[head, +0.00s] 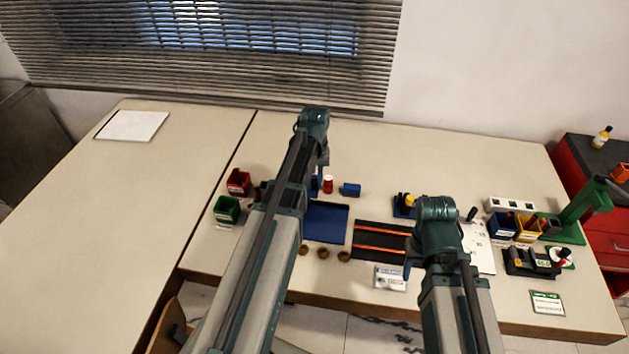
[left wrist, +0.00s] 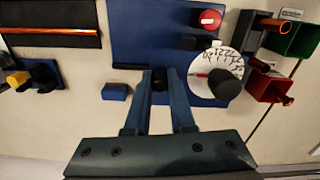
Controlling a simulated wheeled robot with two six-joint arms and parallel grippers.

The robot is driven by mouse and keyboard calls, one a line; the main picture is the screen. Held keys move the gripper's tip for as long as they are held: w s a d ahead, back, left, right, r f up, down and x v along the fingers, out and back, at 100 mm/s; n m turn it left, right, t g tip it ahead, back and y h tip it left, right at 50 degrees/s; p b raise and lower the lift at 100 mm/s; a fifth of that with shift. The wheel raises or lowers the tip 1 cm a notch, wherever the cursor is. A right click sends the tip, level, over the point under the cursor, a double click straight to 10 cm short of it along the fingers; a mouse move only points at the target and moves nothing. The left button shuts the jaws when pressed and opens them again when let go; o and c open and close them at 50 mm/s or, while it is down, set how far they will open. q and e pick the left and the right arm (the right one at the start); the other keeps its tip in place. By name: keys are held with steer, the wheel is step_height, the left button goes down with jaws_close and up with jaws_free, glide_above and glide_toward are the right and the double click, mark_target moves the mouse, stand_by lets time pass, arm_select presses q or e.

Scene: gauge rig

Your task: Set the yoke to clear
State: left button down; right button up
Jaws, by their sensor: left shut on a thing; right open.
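In the left wrist view my left gripper (left wrist: 160,90) is shut on a small black knob (left wrist: 159,80) at the edge of a blue base (left wrist: 205,90). I take this knob to be part of the yoke, but its shape and setting are hidden. Beside it on the base is a white dial (left wrist: 231,57) with black marks, a red pointer and a large black knob (left wrist: 228,82). In the head view my arm covers most of this rig. My right gripper (head: 409,266) is open, low over the table, mostly hidden by its arm.
A blue block (left wrist: 116,92) lies beside the rig. A blue mat (head: 327,222) and a black tray with orange rods (head: 380,228) lie in front. Red (head: 238,182) and green (head: 227,210) bins stand left. Small bins (head: 502,224) and a green stand (head: 585,205) are right. The far-left table is mostly clear.

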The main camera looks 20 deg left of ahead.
stand_by(0.5)
arm_select(q)
steer(key=w+d, duration=0.2)
steer(key=d, duration=0.7)
steer(key=shift+w+d, duration=0.15)
steer(key=shift+d, duration=0.1)
steer(key=c, duration=0.8)
jaws_free()
steer(key=shift+d, duration=0.2)
steer(key=shift+o, duration=0.2)
steer(key=shift+a, duration=0.1)
